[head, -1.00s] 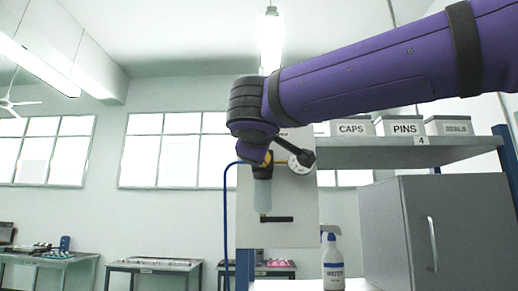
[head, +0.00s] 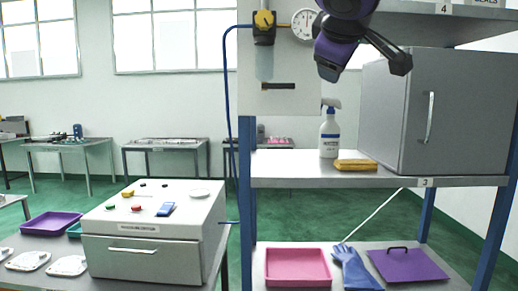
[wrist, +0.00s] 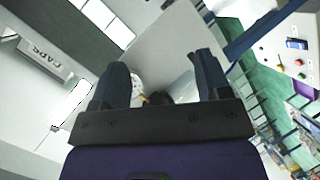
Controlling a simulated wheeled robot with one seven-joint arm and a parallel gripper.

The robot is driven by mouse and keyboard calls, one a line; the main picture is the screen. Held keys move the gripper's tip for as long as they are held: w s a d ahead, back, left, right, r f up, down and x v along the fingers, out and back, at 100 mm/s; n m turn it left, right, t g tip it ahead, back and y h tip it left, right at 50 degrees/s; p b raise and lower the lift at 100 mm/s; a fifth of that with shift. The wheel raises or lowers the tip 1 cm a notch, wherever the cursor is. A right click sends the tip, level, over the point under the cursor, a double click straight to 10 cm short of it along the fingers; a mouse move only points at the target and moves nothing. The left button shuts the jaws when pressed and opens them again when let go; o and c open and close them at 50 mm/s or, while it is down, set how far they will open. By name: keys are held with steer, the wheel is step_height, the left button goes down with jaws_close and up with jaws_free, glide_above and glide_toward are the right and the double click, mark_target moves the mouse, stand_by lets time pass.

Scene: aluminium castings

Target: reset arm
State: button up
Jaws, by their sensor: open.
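My gripper (wrist: 160,75) shows in the wrist view with its two dark fingers spread wide apart and nothing held between them. Behind the fingers are a pale panel and part of a round gauge. In the head view, only a purple and black part of my arm (head: 343,40) shows at the top, in front of the upper shelf and right of the gauge. The rest of the arm is outside that view.
A grey cabinet (head: 440,110), a spray bottle (head: 329,135) and a yellow sponge (head: 355,165) stand on the middle shelf. Below are a pink tray (head: 297,267), blue gloves (head: 355,268) and a purple lid (head: 408,266). A control box (head: 150,235) stands left.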

steer(key=s+d+f+m+g, duration=0.55)
steer(key=s+d+f, duration=0.65)
steer(key=f, duration=0.4)
steer(key=s+d+f+m+g+y, duration=0.2)
steer(key=s+d+f+m+y, duration=0.1)
steer(key=s+f, duration=0.5)
step_height(320, 180, down, 3)
steer(key=shift+s+d+r+m+g, duration=0.1)
steer(key=shift+s+d+m+g, duration=0.3)
steer(key=shift+m, duration=0.15)
